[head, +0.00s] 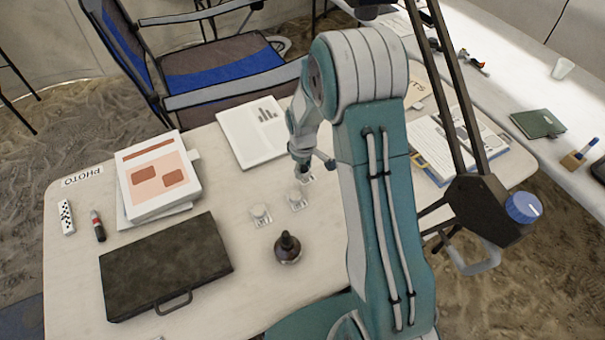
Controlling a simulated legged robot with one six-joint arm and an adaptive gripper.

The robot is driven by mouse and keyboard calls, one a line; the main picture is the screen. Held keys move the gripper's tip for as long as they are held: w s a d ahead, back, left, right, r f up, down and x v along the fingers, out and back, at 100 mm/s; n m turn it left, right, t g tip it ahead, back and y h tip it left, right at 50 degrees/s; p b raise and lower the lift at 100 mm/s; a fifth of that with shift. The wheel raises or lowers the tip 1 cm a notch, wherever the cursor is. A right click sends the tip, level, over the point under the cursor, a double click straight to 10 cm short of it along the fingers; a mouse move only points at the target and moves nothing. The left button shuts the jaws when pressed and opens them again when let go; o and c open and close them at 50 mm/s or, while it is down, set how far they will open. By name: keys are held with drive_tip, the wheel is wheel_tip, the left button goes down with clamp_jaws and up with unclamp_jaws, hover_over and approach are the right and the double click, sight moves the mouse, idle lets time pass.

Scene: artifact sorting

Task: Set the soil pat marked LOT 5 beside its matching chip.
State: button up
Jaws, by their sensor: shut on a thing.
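My gripper (302,168) is low over the middle of the table, at the end of my teal and white arm. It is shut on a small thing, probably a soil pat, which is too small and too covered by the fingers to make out. A pale chip (308,179) shows just below and right of the fingertips. Two small pale round pats stand nearer, one at the left (260,212) and one just in front of my gripper (296,194), each on or against a pale chip. No lot marks are legible.
A dark round stoppered pot (288,248) stands nearer than the pats. A printed sheet (252,134) lies behind. Open papers (440,150) lie right, past my arm.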

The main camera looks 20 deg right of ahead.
drive_tip(key=shift+w+f, duration=0.4)
drive_tip(key=shift+f, duration=1.65)
drive_tip(key=o, duration=0.9)
drive_tip(key=shift+f, duration=0.1)
drive_tip(key=shift+o, duration=0.2)
